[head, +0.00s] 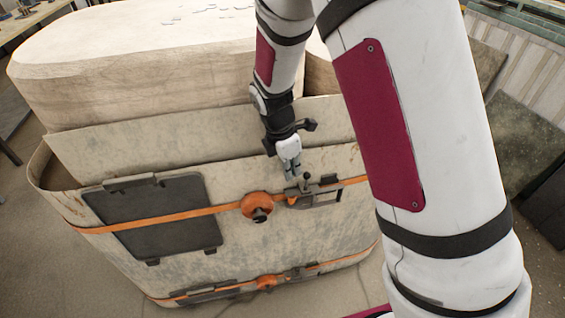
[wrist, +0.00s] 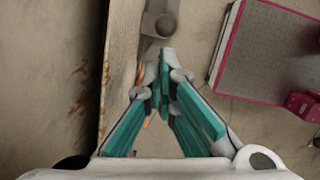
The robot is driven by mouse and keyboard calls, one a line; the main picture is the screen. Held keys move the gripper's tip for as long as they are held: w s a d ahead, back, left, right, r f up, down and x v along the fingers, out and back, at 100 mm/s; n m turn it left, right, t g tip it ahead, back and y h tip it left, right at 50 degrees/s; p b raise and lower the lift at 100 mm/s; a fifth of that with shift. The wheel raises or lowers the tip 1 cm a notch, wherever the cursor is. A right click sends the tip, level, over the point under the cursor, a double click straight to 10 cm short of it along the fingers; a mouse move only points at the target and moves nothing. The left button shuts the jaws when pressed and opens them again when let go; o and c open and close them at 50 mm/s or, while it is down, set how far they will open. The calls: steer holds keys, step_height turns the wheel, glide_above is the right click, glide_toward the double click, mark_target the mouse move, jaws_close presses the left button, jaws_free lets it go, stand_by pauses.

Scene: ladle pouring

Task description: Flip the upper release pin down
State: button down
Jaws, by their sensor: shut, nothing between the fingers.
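The upper orange strap (head: 165,219) runs around the front of a large pale container. A dark latch (head: 326,190) sits on this strap, right of an orange round knob (head: 257,206). A small dark pin with a rounded head (head: 304,183) stands up at the latch's left end. My gripper (head: 292,176) is shut and empty, pointing down just above and left of the pin. I cannot tell whether they touch. In the wrist view the closed fingertips (wrist: 167,56) are close below a grey metal piece with a round end (wrist: 163,24), beside the container wall.
A lower orange strap (head: 225,288) with a similar knob (head: 266,282) runs near the container's base. A dark panel (head: 180,243) is on the container's front at left. A thick pale block (head: 150,70) rises above the container rim (head: 180,148).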

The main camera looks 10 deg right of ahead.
steer(key=shift+d+f, duration=0.35)
steer(key=shift+d, duration=0.1)
steer(key=shift+a+b+x, duration=0.2)
steer(key=shift+b+x, duration=0.2)
steer(key=shift+x, duration=0.7)
steer(key=a+p+v, duration=0.1)
steer(key=a+v, duration=0.1)
steer(key=v, duration=1)
steer(key=shift+s+a+p, duration=0.3)
steer(key=shift+a+p, duration=0.1)
steer(key=shift+a, duration=0.05)
